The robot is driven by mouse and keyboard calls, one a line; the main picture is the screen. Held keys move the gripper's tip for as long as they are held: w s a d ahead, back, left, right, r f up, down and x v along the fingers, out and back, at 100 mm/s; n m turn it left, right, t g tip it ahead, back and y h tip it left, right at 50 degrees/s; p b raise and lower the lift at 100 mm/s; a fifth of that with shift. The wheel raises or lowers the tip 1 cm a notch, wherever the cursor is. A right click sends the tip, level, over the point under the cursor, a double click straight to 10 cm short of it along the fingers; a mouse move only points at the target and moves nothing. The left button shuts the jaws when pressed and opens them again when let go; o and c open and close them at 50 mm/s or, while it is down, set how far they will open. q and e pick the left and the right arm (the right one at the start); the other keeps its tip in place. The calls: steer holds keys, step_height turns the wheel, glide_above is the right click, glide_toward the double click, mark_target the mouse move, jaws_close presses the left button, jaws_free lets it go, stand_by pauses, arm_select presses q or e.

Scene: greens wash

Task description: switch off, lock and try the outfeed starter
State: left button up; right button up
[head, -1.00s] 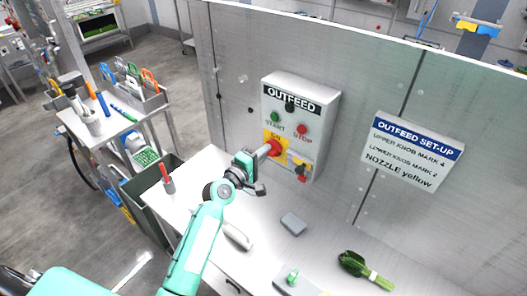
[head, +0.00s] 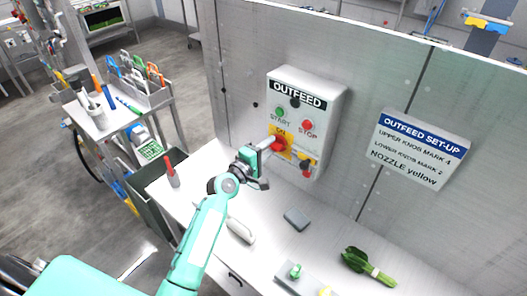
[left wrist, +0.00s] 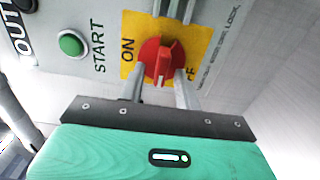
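The outfeed starter (head: 325,97) is a light grey box on the metal wall, with a green START button (head: 280,112) and a red STOP button (head: 308,125). Its red rotary switch (head: 278,143) sits on a yellow plate marked ON and OFF. In the left wrist view the red switch (left wrist: 158,62) has its grip bar upright in the picture. My left gripper (head: 268,145) is at the switch, its fingers apart on either side of it; whether they touch it is unclear. A small red and dark item (head: 306,171) hangs at the box's lower edge. My right gripper is not seen.
A set-up sign (head: 422,150) is on the wall at right. On the bench lie a grey block (head: 297,218), a pale rounded object (head: 240,231) and green leaves (head: 367,264). A red-topped item (head: 171,172) stands at the left edge. A tool cart (head: 125,118) is at left.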

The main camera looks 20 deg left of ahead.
arm_select(q)
steer(key=b+v, duration=0.4)
steer(key=v, duration=1)
steer(key=shift+w, duration=0.15)
